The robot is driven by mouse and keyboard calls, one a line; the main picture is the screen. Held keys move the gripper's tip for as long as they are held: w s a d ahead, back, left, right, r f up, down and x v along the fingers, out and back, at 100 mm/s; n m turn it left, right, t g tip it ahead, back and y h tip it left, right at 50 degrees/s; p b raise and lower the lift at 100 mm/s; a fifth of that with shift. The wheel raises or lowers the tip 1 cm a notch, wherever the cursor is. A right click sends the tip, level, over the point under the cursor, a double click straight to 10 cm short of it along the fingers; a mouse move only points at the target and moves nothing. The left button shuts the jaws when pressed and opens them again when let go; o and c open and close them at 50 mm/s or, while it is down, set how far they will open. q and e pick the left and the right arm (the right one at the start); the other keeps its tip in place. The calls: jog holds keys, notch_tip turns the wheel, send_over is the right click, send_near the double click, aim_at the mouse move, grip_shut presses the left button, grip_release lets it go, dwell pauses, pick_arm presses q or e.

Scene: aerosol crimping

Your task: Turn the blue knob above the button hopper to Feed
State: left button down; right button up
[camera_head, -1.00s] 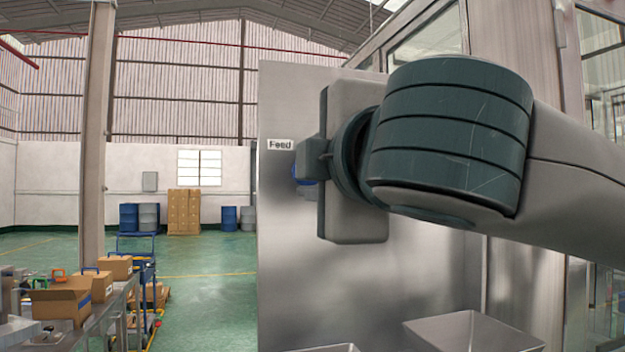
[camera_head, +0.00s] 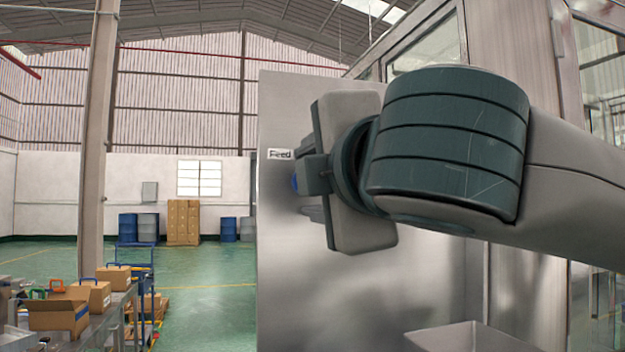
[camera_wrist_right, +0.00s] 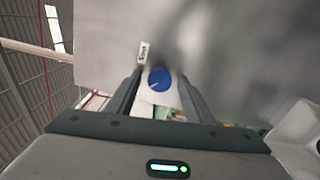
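The blue knob (camera_wrist_right: 160,79) sits on the metal panel (camera_head: 275,260), below and beside a white label reading Feed (camera_head: 280,154). The knob bears a pale pointer line. A gap shows between each finger and the knob. The label (camera_wrist_right: 144,53) is near the left fingertip in the wrist view. My left gripper is out of view.
An open metal bin (camera_head: 474,338) is low in front of the panel. A bench with cardboard boxes (camera_head: 60,308) and a blue trolley (camera_head: 140,290) stand at the left. Open green floor lies between them and the panel.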

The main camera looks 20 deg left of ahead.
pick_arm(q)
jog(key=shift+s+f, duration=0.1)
pick_arm(e)
jog(key=shift+s, duration=0.1)
pick_arm(q)
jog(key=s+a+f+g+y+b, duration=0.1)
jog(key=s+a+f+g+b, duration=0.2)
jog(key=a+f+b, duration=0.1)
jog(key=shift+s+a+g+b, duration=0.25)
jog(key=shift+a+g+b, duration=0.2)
jog(key=shift+b, duration=0.15)
pick_arm(e)
jog(key=v, duration=1.7)
jog(key=shift+d, duration=0.2)
